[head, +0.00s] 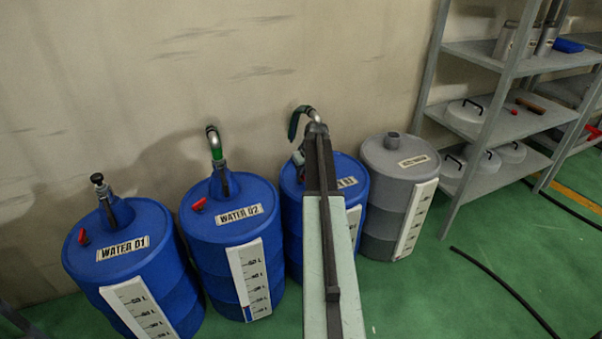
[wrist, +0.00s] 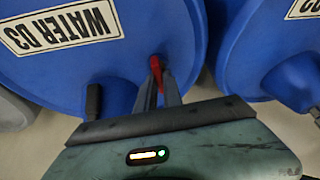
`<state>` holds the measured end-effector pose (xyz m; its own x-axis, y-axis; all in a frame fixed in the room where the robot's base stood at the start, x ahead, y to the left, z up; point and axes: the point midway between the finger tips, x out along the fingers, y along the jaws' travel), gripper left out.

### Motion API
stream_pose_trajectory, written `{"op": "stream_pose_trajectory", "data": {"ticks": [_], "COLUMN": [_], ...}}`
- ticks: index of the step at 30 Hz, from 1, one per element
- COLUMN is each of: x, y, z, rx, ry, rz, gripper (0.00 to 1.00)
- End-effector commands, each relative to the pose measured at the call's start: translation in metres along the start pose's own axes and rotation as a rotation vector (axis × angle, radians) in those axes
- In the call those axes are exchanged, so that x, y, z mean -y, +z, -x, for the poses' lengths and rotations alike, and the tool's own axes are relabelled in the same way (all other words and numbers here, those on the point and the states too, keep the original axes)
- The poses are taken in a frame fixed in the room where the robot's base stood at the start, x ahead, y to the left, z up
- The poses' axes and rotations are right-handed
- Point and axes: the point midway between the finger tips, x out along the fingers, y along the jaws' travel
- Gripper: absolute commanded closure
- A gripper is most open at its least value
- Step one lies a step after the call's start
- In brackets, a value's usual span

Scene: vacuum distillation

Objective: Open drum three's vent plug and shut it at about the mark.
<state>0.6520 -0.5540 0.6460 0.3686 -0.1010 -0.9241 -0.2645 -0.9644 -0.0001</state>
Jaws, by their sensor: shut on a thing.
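Drum three (head: 292,205) is a blue barrel labelled WATER 03, third from the left in the head view. My arm covers its middle. Its white level scale (head: 354,222) shows only as a strip beside the arm, so I cannot read a level or a mark. In the wrist view the top of drum three (wrist: 130,58) fills the upper left, its label upside down. The red vent plug (wrist: 155,66) stands at the tips of my gripper (wrist: 160,88), whose narrow jaws are shut on it. I cannot tell how far the plug is turned. The head view hides my jaws.
Blue drums WATER 01 (head: 150,265) and WATER 02 (head: 205,240) stand to the left, each with a red plug. A grey drum (head: 385,190) stands close on the right. A metal shelf (head: 478,55) is farther right. A black hose (head: 500,285) lies on the green floor.

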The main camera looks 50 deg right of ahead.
Motion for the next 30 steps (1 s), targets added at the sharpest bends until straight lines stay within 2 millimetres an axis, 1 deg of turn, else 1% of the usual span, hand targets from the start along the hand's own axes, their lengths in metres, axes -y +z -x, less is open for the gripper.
{"op": "stream_pose_trajectory", "data": {"ticks": [18, 24, 30], "x": [-0.0028, -0.0038, -0.0043], "y": [-0.0027, -0.0028, -0.0031], "z": [-0.0010, -0.0010, -0.0010], "rx": [-0.002, -0.002, -0.003], "ry": [-0.210, -0.262, -0.295], "rz": [0.496, 0.624, 0.710], "gripper": [1.00, 1.00, 1.00]}}
